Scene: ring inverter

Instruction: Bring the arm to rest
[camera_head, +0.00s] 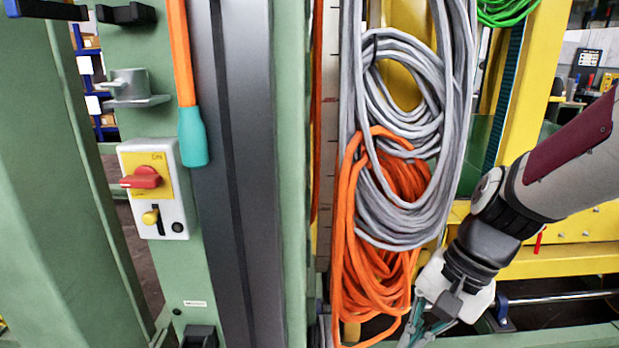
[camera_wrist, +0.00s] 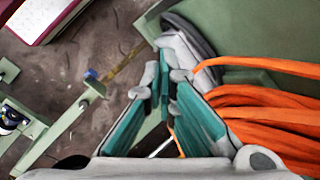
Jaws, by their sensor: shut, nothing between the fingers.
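My arm (camera_head: 575,165) reaches in from the right in the head view and slopes down to the left. My gripper (camera_head: 415,335) is at its end, low in the picture, beside the lower end of the orange cable coil. In the wrist view my gripper (camera_wrist: 165,75) has its teal finger pads brought together at the tips, with nothing held between them. Part of the fingers is cut off by the bottom edge of the head view.
Orange cables (camera_head: 365,270) and grey cables (camera_head: 400,190) hang close left of my gripper. A control box (camera_head: 155,190) with a red rotary switch (camera_head: 143,178) is on the green frame at left. A yellow beam (camera_head: 570,262) runs behind my arm.

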